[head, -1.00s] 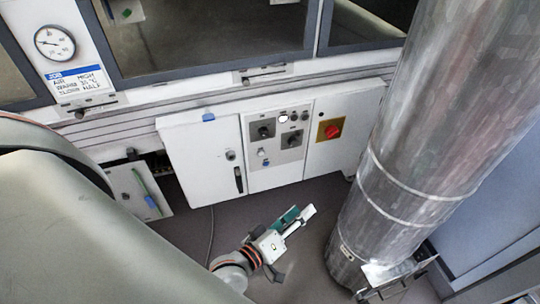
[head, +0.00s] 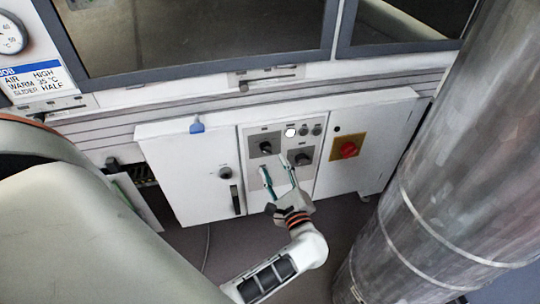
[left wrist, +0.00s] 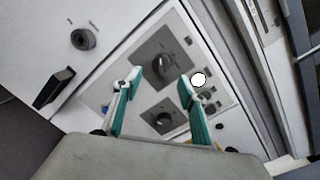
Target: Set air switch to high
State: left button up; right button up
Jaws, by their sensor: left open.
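The white control panel (head: 256,192) on the cabinet front carries two dark rotary knobs on grey plates. The upper-left knob (head: 265,147) and the lower-right knob (head: 302,158) also show in the left wrist view, as one knob (left wrist: 165,61) farther up and another (left wrist: 163,119) lower down. Their labels are too small to read, so I cannot tell which is the air switch. My left gripper (head: 276,166) is open and empty in front of the panel, its fingertips close to the knobs. In the wrist view the gripper (left wrist: 160,82) frames the area between both knobs. My right gripper is not in view.
A job card (head: 35,79) reads air high, warm 35 °C, slider half. A lit white lamp (head: 290,132) sits above the knobs. A red knob on a yellow plate (head: 348,149) is to the right. A large metal duct (head: 430,190) stands at right.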

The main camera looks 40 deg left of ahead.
aim_at(268, 153)
pick_arm(q)
jog(key=x, duration=0.6)
jog(key=shift+w, duration=0.1)
jog(key=c, duration=1.1)
